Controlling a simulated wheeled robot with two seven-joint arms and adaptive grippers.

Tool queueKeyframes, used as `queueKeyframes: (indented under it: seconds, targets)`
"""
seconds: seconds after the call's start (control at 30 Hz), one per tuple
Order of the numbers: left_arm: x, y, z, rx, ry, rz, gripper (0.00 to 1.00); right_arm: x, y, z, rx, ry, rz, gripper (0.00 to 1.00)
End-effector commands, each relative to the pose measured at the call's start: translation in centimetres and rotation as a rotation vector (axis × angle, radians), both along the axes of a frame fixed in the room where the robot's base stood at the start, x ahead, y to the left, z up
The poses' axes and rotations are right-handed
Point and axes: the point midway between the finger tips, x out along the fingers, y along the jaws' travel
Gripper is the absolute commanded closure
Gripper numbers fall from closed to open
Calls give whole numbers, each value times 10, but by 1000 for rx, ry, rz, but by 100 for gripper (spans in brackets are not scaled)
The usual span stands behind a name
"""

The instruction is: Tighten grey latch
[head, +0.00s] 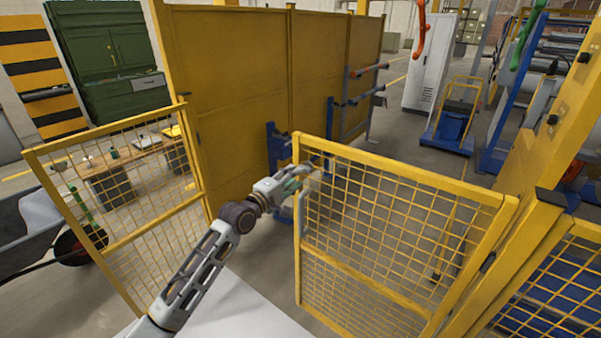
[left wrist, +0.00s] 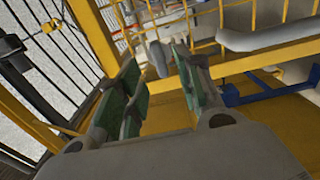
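My left gripper (head: 297,178) is at the upper left corner of the right mesh gate (head: 322,148). In the left wrist view my gripper (left wrist: 160,82) has its two green-padded fingers apart, with a gap between them. A small rounded grey piece (left wrist: 158,58), which looks like the grey latch, shows in that gap, around the fingertips. I cannot tell whether the fingers touch it. A longer grey handle (left wrist: 265,36) lies to its right, along the yellow frame. In the head view the gripper hides the latch area. My right gripper is not in view.
A second yellow mesh gate (head: 118,238) stands open at the left. A solid yellow wall panel (head: 240,75) is behind. Blue stands (head: 278,148) stand just past my gripper. The thick yellow post (head: 520,245) bounds the right side. Floor between the gates is clear.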

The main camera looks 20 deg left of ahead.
Motion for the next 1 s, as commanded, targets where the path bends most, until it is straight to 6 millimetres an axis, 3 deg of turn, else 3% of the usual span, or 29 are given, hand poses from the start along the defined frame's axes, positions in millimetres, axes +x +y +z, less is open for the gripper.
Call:
queueKeyframes:
  seconds: [0.5,1.0]
  targets:
    - [36,-13,1,1,-1,0,64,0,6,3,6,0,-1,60]
    - [41,-15,0,1,0,0,64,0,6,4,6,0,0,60]
